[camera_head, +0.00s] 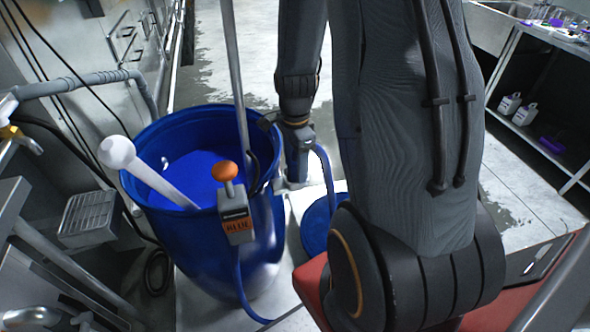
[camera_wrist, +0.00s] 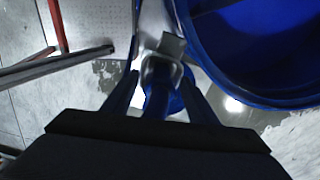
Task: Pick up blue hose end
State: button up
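The blue hose end shows in the wrist view as a grey metal piece (camera_wrist: 165,50) with blue hose (camera_wrist: 158,98) below it. My gripper (camera_wrist: 160,76) has its two dark fingers apart, one on each side of the hose end. Narrow gaps show beside it, so the gripper looks open around it; contact is not clear. In the head view a thin blue hose (camera_head: 327,172) curves down beside my gripper (camera_head: 297,178), whose fingertips are hard to make out. The hose meets a round blue object (camera_head: 318,225) on the floor plate.
A blue barrel (camera_head: 175,228) of blue liquid stands left of the gripper, close by. A metal shelf (camera_head: 520,130) stands right. Floor beyond is clear.

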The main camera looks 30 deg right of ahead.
jog(key=c, duration=1.2)
jog(key=shift+r, duration=0.1)
